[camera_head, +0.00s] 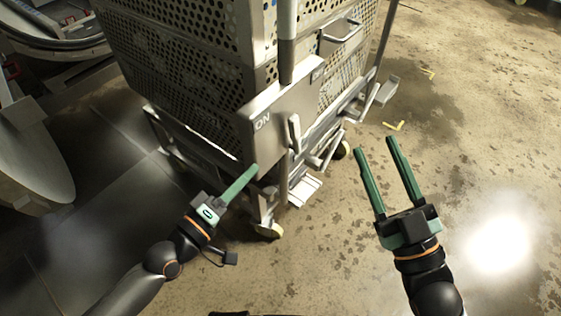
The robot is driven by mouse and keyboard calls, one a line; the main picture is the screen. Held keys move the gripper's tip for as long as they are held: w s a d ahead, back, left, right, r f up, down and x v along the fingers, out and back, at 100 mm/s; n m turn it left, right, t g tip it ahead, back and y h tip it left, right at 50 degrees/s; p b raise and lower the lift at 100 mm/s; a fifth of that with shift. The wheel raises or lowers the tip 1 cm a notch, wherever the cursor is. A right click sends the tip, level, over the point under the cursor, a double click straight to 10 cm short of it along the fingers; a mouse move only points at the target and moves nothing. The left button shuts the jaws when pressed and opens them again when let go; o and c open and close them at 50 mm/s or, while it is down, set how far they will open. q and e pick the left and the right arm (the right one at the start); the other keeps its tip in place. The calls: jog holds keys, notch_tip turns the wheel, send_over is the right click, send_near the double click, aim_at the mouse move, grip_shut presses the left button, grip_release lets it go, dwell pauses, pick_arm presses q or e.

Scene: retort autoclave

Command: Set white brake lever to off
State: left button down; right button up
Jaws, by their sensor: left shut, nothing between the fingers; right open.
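A metal cart (185,55) with perforated sides carries a pale plate (284,105) on its corner, lettered ON at its left end. Faint marking at its right end is too small to read. A small whitish upright lever (296,130) stands at the plate's lower edge, nearer the middle than the ON lettering. I cannot tell for certain that it is the brake lever. My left gripper (254,169) is shut and empty, its green fingertips just below the plate's ON end, left of the lever. My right gripper (376,144) is open and empty, to the right of the cart.
A looped handle (341,33) and a pedal-like flap (387,90) are on the cart's right side. Wheels (270,231) stand beneath. Round metal equipment (32,150) is at left. The floor at right is clear.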

pick_arm(q)
jog(key=s+a+f+n+t+b, duration=0.1)
jog(key=s+f+n+b, duration=0.1)
jog(key=s+n+b, duration=0.3)
jog(key=h, duration=0.1)
send_near(290, 131)
jog(key=shift+t, duration=0.3)
jog(key=x, duration=0.6)
jog(key=shift+w+d+f, duration=0.15)
jog(key=shift+w+d, duration=0.15)
jog(key=shift+d, duration=0.05)
pick_arm(e)
jog(key=s+r+n+y, duration=0.1)
jog(key=y, duration=0.1)
jog(key=s+n+y, duration=0.2)
jog(key=s+a+r+n+y, duration=0.1)
jog(key=y, duration=0.1)
jog(key=shift+s+r+n+t, duration=0.3)
jog(key=shift+r+n+t, duration=0.05)
jog(key=shift+n+t, duration=0.05)
jog(key=shift+a+r, duration=0.1)
jog(key=shift+r, duration=0.05)
